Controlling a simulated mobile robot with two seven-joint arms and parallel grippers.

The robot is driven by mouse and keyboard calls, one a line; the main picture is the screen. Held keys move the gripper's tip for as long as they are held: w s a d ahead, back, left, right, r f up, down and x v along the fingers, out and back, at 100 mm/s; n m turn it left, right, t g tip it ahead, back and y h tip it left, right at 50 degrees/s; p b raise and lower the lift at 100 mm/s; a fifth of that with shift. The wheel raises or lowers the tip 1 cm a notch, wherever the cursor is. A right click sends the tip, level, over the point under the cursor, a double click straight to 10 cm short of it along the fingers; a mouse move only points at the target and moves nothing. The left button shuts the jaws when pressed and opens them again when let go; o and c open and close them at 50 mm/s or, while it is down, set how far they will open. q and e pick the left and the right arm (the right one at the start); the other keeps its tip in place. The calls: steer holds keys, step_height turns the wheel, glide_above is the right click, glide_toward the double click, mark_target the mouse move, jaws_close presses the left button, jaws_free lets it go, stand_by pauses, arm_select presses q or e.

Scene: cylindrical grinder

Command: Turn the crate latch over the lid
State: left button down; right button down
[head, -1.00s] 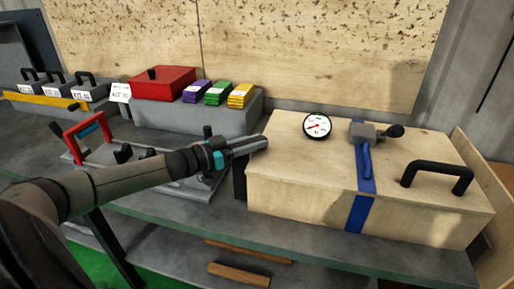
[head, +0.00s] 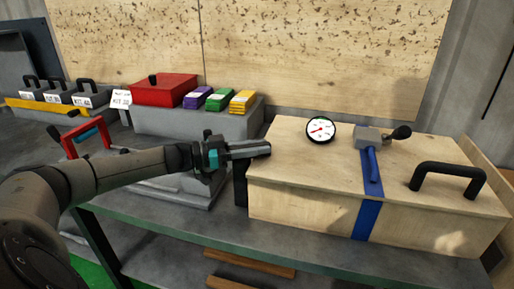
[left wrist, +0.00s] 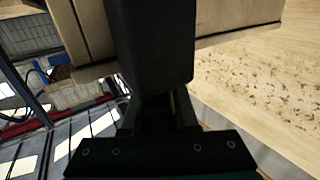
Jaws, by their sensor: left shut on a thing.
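The wooden crate (head: 300,208) stands on the bench at the right with its pale lid (head: 290,160) lying flat on top. The crate latch (head: 240,184) is a dark upright piece at the crate's left end, partly hidden by my gripper. My left gripper (head: 262,149) is level with the lid's left edge and shut on the latch; its fingers point right. In the left wrist view a dark block (left wrist: 152,45), apparently the latch, fills the middle between pale wood on both sides and hides the grip. My right gripper is not in view.
On the lid are a round gauge (head: 321,130), a grey clamp (head: 370,138) with a blue strap (head: 367,217), and a black handle (head: 448,177). A red box (head: 163,88) and several coloured packs stand behind my arm. A red-handled fixture (head: 84,135) is at the left.

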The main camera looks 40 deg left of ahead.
arm_select(q)
steer(key=c, duration=0.7)
jaws_free()
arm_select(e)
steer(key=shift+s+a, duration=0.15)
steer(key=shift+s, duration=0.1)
arm_select(q)
steer(key=shift+s+a, duration=0.3)
steer(key=shift+s, duration=0.05)
steer(key=p+v, duration=0.4)
steer(key=v, duration=1)
steer(key=shift+a, duration=0.1)
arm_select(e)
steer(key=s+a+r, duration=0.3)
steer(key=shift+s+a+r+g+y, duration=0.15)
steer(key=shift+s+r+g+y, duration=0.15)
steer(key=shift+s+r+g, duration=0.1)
